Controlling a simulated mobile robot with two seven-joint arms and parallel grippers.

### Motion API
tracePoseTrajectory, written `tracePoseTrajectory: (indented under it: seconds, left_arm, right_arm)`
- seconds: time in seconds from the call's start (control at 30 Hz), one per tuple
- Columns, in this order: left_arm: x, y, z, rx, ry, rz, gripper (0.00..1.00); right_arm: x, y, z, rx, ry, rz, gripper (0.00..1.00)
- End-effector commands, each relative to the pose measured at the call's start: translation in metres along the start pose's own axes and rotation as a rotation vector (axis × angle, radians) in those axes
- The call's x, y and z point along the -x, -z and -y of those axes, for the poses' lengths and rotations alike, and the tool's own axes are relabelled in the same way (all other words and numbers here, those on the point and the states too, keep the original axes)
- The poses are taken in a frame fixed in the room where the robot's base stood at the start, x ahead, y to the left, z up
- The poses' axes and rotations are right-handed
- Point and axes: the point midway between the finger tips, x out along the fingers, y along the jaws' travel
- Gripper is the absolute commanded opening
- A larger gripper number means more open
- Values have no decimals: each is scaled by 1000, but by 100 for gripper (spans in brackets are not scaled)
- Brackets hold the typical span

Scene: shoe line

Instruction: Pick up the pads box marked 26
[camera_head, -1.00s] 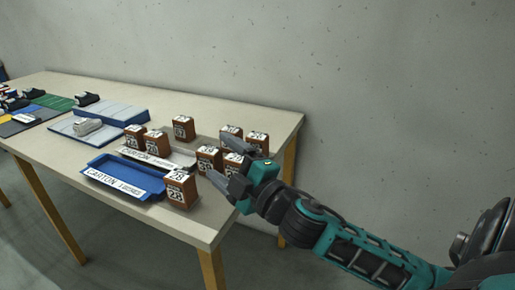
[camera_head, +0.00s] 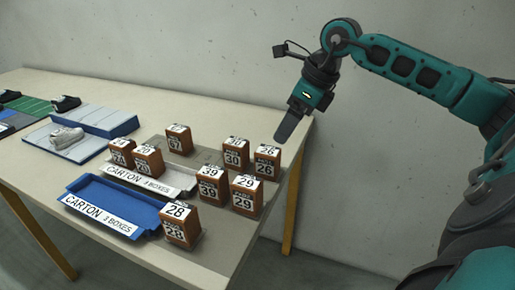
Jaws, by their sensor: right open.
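The brown pads box marked 26 (camera_head: 267,163) has a white printed top and stands upright near the table's right edge, at the back right of a group of boxes. My right gripper (camera_head: 285,136) points downward, above and slightly right of this box, with its fingers seen nearly edge-on. It is open and holds nothing; a gap to the box shows in the picture. My left gripper is not in view.
Box 30 (camera_head: 236,155) stands just left of box 26. Boxes 39 (camera_head: 211,186) and 29 (camera_head: 246,196) stand in front. Box 28 (camera_head: 181,226) is by a blue carton tray (camera_head: 95,188). Other boxes stand near a pale carton tray (camera_head: 178,182). A wall runs behind the table.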

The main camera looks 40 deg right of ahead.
Motion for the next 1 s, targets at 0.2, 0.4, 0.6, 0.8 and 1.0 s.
tracePoseTrajectory:
  seconds: [0.2, 0.4, 0.6, 0.8, 1.0]
  left_arm:
    - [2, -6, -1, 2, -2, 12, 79]
    - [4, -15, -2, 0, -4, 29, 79]
    - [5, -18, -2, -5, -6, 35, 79]
    - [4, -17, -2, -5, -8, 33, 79]
    - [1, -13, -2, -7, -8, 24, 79]
  right_arm:
    - [-5, 5, 5, -2, 17, -23, 79]
    - [-43, 5, 5, -2, 14, -22, 79]
    - [-69, 6, 6, -2, 16, -21, 79]
    - [-86, 6, 8, -3, 14, -22, 79]
    - [-116, 6, 12, -2, 15, -20, 79]
